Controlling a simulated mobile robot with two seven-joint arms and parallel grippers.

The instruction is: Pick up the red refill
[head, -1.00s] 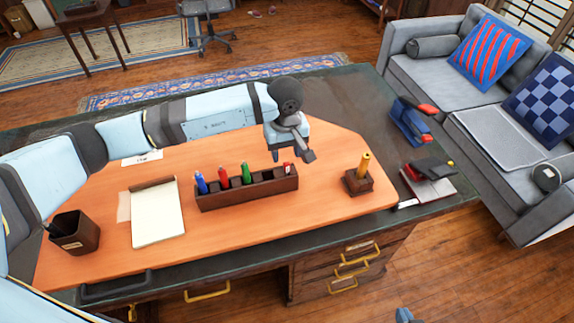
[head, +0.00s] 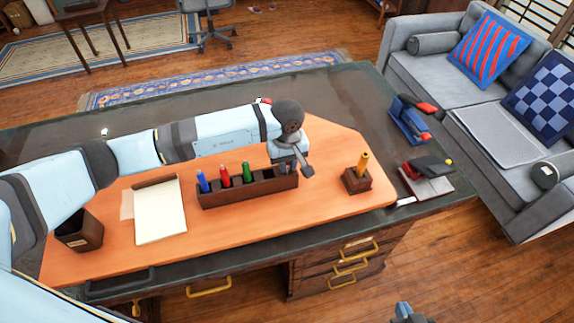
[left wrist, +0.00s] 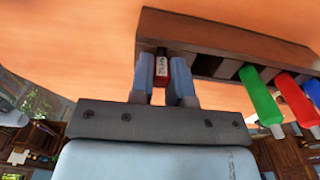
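The red refill (left wrist: 161,70), a small dark-red piece with a pale label, is at the end of the dark wooden pen holder (head: 240,192). My left gripper (head: 290,168) is over the holder's right end and hides the refill in the head view. In the left wrist view the two fingers of this gripper (left wrist: 163,80) stand on either side of the refill, very close to it. I cannot tell whether they press on it. A grey and light-blue part, apparently my right gripper (head: 405,313), shows at the bottom edge; its fingers are unclear.
Blue (head: 203,181), red (head: 225,175) and green (head: 247,173) markers stand in the holder. A notepad (head: 160,212) and a dark cup (head: 79,231) lie left.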

